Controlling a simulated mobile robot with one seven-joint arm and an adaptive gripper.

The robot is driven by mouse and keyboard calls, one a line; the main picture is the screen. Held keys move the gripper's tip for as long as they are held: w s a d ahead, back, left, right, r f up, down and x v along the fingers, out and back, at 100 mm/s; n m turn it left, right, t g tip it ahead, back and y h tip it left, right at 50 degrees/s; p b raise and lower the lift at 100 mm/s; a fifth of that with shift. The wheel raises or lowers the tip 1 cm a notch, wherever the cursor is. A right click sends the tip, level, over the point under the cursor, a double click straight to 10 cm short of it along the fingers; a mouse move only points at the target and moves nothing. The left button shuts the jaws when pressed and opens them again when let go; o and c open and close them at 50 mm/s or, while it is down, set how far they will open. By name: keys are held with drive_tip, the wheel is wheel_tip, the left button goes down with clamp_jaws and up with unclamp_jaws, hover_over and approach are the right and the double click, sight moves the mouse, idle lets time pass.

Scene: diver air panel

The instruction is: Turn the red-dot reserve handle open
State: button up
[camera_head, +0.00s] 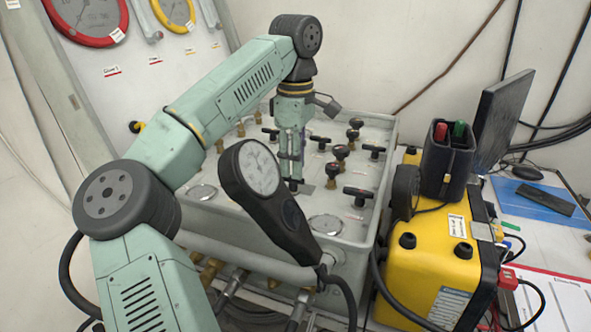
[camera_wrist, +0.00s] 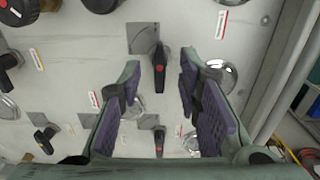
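A black lever handle with a red dot (camera_wrist: 160,68) shows in the wrist view, lying lengthwise between the tips of my gripper (camera_wrist: 160,62). My gripper is open, with one purple-padded finger on each side of this handle and visible gaps to both. A second black handle with a red dot (camera_wrist: 159,140) lies farther down the same view, also between the fingers. In the head view, my gripper (camera_head: 290,178) points down over the grey panel (camera_head: 240,222). The handle under it is mostly hidden there, and I cannot tell whether the fingers reach its height.
Several black knobs and T-handles stand close by on the panel, including a T-handle (camera_head: 358,193) to the right. A black handheld gauge (camera_head: 262,180) appears in front of the panel. A yellow case (camera_head: 440,265) with a dark holder (camera_head: 446,160) stands right of it.

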sight(291, 183)
drive_tip(key=shift+f, duration=1.2)
drive_tip(key=shift+c, duration=0.5)
clamp_jaws()
